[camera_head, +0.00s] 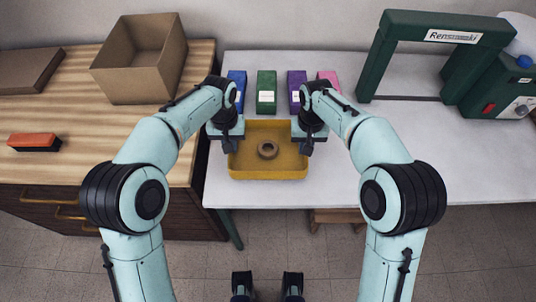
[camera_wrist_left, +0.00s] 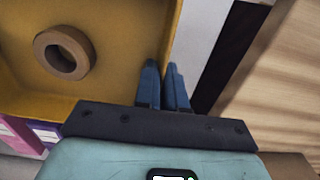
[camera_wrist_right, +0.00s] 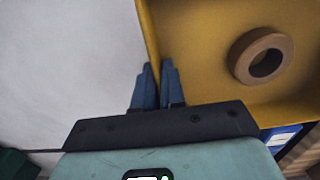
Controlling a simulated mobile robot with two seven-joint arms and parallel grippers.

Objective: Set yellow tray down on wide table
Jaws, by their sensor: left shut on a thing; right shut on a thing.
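The yellow tray (camera_head: 268,172) is at the front of the wide white table (camera_head: 420,165) in the head view, between my two grippers. A brown tape ring (camera_head: 267,149) lies inside it. My left gripper (camera_head: 229,146) is shut on the tray's left wall; the left wrist view shows its fingers (camera_wrist_left: 163,88) around the wall's edge. My right gripper (camera_head: 304,145) is shut on the right wall, with its fingers (camera_wrist_right: 157,85) around the edge in the right wrist view. The tray looks level. Whether its underside touches the table cannot be told.
Blue (camera_head: 237,88), green (camera_head: 266,92), purple (camera_head: 297,88) and pink (camera_head: 328,80) boxes stand behind the tray. A green frame machine (camera_head: 440,60) is at the back right. A wooden bench (camera_head: 110,165) at left holds an open cardboard box (camera_head: 140,75) and an orange block (camera_head: 34,141).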

